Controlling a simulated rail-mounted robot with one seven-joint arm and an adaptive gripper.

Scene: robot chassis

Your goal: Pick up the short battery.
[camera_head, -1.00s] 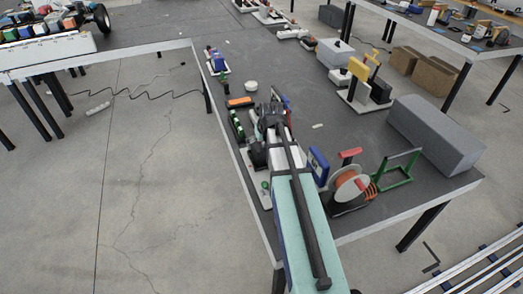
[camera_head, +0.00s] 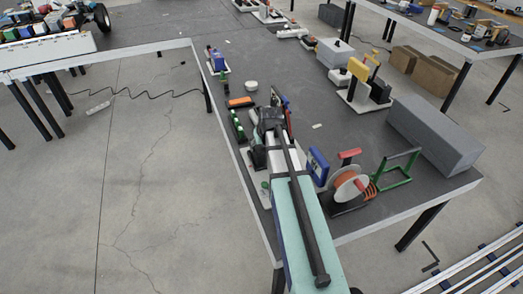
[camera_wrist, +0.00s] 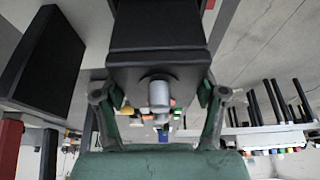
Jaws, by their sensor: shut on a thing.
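In the wrist view, a black block (camera_wrist: 160,38) with a grey round stub (camera_wrist: 158,92) on its near face fills the space between my fingers. It looks like the short battery. My gripper (camera_wrist: 162,98) is shut on it, with one green-and-dark finger along each side. The far end of the block runs out of the top of the picture. In the head view, my gripper (camera_head: 271,116) is over the near table's left part, largely covered by my own arm. I cannot clearly tell the block apart from the gripper there.
A dark block (camera_head: 258,157) stands close left of my arm. An orange item (camera_head: 241,102) and a green item (camera_head: 237,124) lie near the left table edge. A blue panel (camera_head: 318,165), a cable spool (camera_head: 349,187) and a long grey block (camera_head: 433,137) stand to the right.

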